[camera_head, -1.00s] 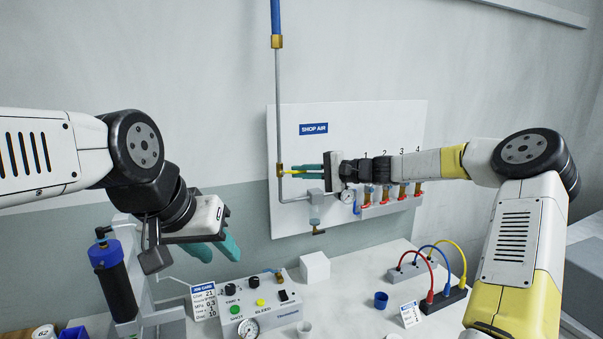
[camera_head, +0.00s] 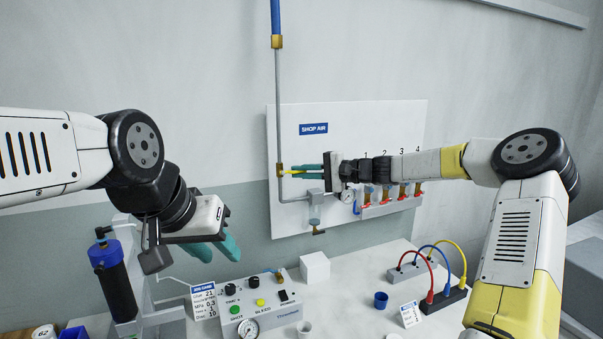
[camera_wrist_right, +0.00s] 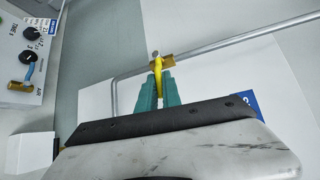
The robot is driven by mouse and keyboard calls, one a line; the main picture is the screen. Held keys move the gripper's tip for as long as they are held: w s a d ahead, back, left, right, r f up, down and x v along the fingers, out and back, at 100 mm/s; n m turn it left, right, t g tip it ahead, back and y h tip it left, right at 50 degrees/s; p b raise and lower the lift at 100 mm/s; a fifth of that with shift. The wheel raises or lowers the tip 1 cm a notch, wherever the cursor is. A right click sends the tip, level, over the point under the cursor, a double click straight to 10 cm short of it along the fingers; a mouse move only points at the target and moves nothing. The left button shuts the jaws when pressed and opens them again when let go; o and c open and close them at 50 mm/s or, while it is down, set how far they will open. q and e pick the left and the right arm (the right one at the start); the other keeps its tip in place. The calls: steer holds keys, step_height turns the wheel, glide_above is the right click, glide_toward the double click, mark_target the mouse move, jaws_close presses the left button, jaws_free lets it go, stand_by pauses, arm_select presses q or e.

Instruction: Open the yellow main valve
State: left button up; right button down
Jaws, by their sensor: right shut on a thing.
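The yellow main valve handle (camera_head: 289,172) sits on the grey air pipe at the left edge of the white SHOP AIR panel. It also shows in the right wrist view (camera_wrist_right: 158,72), where the handle runs between the teal fingers. My right gripper (camera_head: 303,171) reaches in from the right and is shut on the handle; its fingers also show in the right wrist view (camera_wrist_right: 160,90). The brass valve body (camera_wrist_right: 162,62) is just beyond the fingertips. My left gripper (camera_head: 222,247) hangs empty over the bench at the left, with its teal fingers apart.
Several red-handled valves (camera_head: 384,196) line the panel's lower edge, near my right wrist. A gauge (camera_head: 347,196) and a filter bowl (camera_head: 314,214) sit below my right gripper. A control box (camera_head: 262,310), a white cube (camera_head: 315,267) and coloured cables (camera_head: 437,265) stand on the bench.

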steer(key=shift+r, duration=0.1)
steer(key=r+n+h, duration=0.2)
steer(key=h, duration=0.1)
steer(key=shift+s+a, duration=0.1)
steer(key=shift+a, duration=0.15)
steer(key=n+h, duration=0.1)
steer(key=r+h, duration=0.1)
steer(key=a+n+h, duration=0.1)
steer(key=shift+s+a+r+n, duration=0.1)
steer(key=shift+s+r+n, duration=0.15)
steer(key=shift+r+n, duration=0.1)
steer(key=a+n+t+h, duration=0.1)
steer(key=h, duration=0.1)
steer(key=s+a+r+n+h, duration=0.1)
steer(key=h, duration=0.2)
steer(key=a+n+t+h, duration=0.1)
steer(key=h, duration=0.1)
steer(key=shift+s+a+r+n+t, duration=0.15)
steer(key=shift+s+n+t, duration=0.1)
steer(key=shift+t, duration=0.05)
steer(key=shift+h, duration=0.3)
steer(key=c, duration=1.5)
jaws_free()
